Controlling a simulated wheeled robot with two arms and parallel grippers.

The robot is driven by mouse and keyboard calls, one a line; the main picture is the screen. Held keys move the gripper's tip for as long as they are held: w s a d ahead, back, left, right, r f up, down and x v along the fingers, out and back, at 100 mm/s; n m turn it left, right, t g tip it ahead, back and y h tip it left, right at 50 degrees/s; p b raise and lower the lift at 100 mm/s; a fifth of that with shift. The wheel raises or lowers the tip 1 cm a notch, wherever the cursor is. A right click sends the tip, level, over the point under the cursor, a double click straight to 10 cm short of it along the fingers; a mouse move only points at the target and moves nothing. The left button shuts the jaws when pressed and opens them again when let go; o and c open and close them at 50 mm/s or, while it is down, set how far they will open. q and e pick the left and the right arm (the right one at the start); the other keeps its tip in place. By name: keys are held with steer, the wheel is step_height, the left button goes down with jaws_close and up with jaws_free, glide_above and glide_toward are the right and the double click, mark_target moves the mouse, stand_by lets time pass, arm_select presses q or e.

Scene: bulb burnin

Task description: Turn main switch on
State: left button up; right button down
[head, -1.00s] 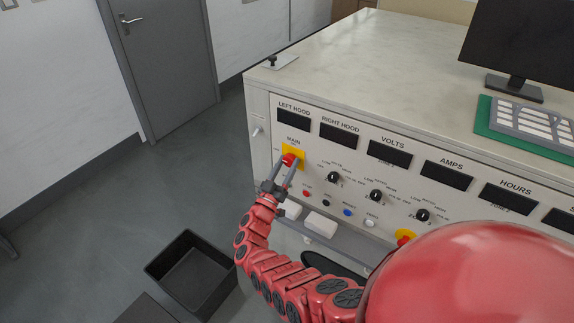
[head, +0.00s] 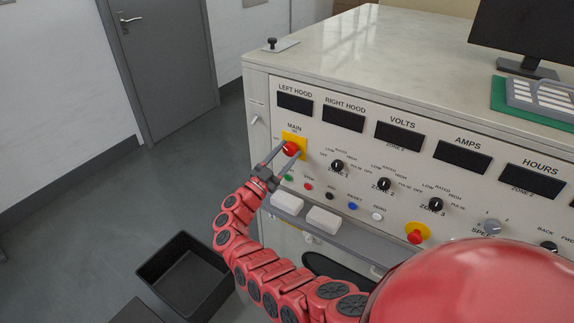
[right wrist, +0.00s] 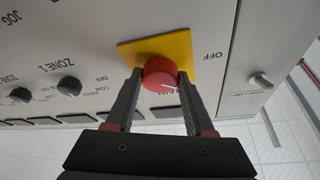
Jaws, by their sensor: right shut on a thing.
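The main switch (head: 290,148) is a red round knob on a yellow plate (head: 301,140) under the label MAIN, at the left of the console's front panel. It also shows in the right wrist view (right wrist: 159,72), with a small white mark on its lower right and the word OFF to the right of the plate. My right gripper (head: 281,153) reaches it from the lower left and is shut on the knob, one finger on each side. The LEFT HOOD and RIGHT HOOD displays (head: 295,102) are dark. My left gripper is not in view.
The panel (head: 400,165) carries zone knobs (head: 337,166), small coloured buttons and a red emergency button (head: 415,237) on yellow. A shelf below holds white blocks (head: 287,202). A black bin (head: 187,270) stands on the floor. A monitor (head: 522,35) and green tray sit on top.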

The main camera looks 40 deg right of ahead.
steer(key=m+g+b, duration=0.2)
steer(key=m+b, duration=0.3)
steer(key=m+g+y+b, duration=0.1)
steer(key=m+g+b, duration=0.1)
steer(key=m+b, duration=0.3)
steer(key=shift+w+a+f+m, duration=0.1)
steer(key=shift+w+m, duration=0.1)
steer(key=shift+m, duration=0.2)
steer(key=shift+r+m+g+y+b, duration=0.2)
steer(key=shift+m+g+y+b, duration=0.55)
steer(key=shift+m+b, duration=0.75)
steer(key=shift+m, duration=0.3)
steer(key=shift+c, duration=1.3)
jaws_free()
steer(key=a+f, duration=0.1)
steer(key=a, duration=1.6)
steer(key=shift+a+f+b, duration=0.15)
steer(key=shift+b, duration=0.2)
